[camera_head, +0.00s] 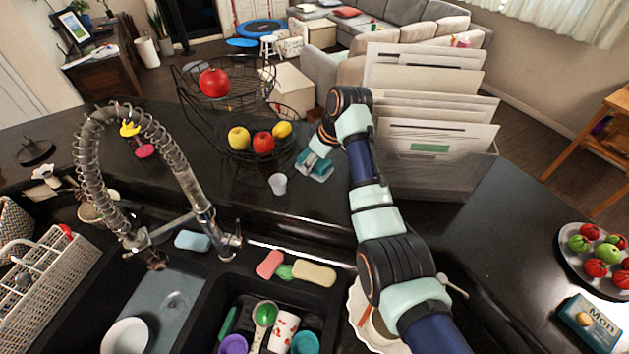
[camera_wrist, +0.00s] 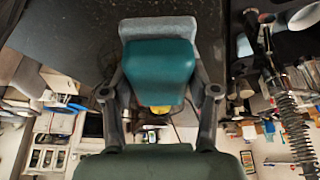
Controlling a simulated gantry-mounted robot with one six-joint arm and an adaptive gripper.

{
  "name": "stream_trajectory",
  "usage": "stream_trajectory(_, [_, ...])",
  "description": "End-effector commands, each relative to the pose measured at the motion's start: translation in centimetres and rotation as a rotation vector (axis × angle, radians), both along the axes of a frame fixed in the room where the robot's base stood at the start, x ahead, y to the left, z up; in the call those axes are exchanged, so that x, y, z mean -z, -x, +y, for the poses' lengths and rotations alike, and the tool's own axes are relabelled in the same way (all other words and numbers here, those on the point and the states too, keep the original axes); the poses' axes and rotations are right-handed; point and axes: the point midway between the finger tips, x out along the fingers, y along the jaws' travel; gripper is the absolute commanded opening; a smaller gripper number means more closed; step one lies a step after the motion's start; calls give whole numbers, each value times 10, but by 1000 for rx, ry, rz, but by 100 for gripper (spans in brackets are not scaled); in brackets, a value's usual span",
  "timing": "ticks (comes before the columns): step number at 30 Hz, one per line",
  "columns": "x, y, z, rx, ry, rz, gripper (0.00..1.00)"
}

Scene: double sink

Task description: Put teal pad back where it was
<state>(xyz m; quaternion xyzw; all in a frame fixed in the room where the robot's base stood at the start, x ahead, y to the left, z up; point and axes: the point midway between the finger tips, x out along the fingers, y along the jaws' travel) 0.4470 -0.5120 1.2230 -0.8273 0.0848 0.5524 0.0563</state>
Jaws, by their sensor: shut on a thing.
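My gripper (camera_head: 313,160) hangs over the raised black counter, right of the wire fruit basket. It is shut on the teal pad, whose teal colour shows at the fingers in the head view (camera_head: 321,169). In the wrist view the teal pad (camera_wrist: 158,68) lies between the two dark fingers, with a grey layer behind its far edge. I cannot tell whether the pad touches the counter.
A small white cup (camera_head: 278,183) stands close to the gripper. The wire basket (camera_head: 222,112) holds fruit. A clear file bin (camera_head: 440,175) with papers stands right of the arm. A light blue sponge (camera_head: 192,241) and pink sponge (camera_head: 269,264) lie by the sink.

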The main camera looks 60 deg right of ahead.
Motion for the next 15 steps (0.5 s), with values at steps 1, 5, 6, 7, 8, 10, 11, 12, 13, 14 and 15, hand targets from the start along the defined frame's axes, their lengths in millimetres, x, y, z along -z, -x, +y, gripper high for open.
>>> stream_trajectory(1, [-18,-1,-1,-1,4,-3,22])
stream_trajectory(5, [-51,-1,-1,0,3,-2,22])
stream_trajectory(6, [-59,0,0,0,1,-1,22])
stream_trajectory(7, [-64,0,0,0,1,-1,22])
stream_trajectory(8, [-68,0,0,0,1,-1,22])
stream_trajectory(10, [-75,0,0,0,0,0,22])
stream_trajectory(11, [-77,0,0,0,0,0,22])
stream_trajectory(12, [-79,0,0,0,-1,1,22])
stream_trajectory(13, [-80,0,0,0,-1,1,22])
stream_trajectory(14, [-80,0,0,0,-1,1,22])
stream_trajectory(15, [-81,0,0,0,-1,1,22])
